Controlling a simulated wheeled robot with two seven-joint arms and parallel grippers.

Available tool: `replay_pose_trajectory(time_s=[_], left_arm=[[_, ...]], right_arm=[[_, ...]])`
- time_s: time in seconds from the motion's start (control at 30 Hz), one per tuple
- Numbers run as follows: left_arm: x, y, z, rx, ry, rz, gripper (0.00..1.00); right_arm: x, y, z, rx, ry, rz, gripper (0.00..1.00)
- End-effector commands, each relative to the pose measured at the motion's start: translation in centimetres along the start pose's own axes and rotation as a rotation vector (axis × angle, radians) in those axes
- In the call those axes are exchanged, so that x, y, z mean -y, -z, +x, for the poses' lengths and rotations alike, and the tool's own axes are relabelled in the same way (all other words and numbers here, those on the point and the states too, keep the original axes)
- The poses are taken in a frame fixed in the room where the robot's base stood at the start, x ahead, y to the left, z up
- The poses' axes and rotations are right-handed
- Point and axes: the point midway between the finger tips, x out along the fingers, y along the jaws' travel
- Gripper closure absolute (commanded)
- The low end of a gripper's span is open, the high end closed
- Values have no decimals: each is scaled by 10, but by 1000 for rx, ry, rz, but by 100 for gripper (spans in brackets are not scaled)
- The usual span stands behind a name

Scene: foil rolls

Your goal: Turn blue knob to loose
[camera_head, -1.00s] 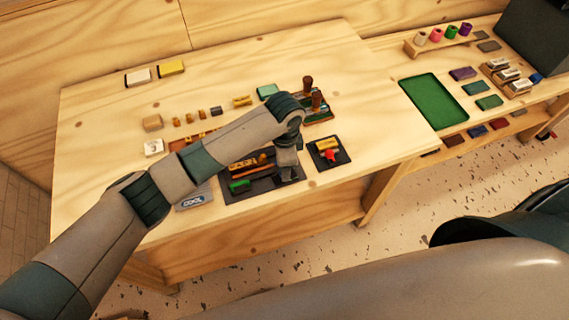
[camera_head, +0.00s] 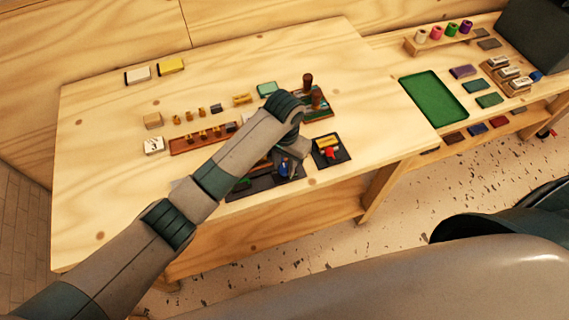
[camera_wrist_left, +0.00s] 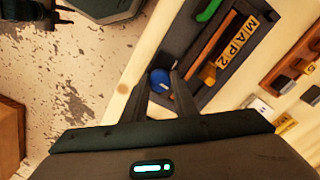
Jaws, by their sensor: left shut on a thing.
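The blue knob (camera_wrist_left: 158,77) is round and sits at the corner of a dark tray (camera_wrist_left: 180,38) in the left wrist view. My left gripper (camera_wrist_left: 160,82) has its two dark fingers on either side of the knob, shut on it. In the head view a bit of the blue knob (camera_head: 284,170) shows under my left gripper (camera_head: 287,163), at the table's front part. My left arm hides much of the dark tray (camera_head: 262,186) there. My right gripper is not in view.
A black pad with a red knob (camera_head: 330,153) lies just right of my gripper. A wooden stamp rack (camera_head: 314,104) stands behind.

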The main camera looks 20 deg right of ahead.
Motion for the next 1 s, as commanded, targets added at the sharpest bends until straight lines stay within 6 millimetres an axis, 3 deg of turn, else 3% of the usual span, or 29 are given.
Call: replay_pose_trajectory(time_s=[0.3,0.73,0.77,0.8,0.83,1.0], left_arm=[[0,1,-1,-4,0,-113,96],[0,2,-2,-4,1,-124,96],[0,1,-2,-4,1,-124,69],[0,1,-2,-4,1,-123,60],[0,1,-1,-4,1,-123,55],[0,1,-1,-2,0,-123,55]], right_arm=[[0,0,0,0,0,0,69],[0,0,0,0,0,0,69],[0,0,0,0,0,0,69],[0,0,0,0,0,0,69],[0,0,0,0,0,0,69],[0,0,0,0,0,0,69]])
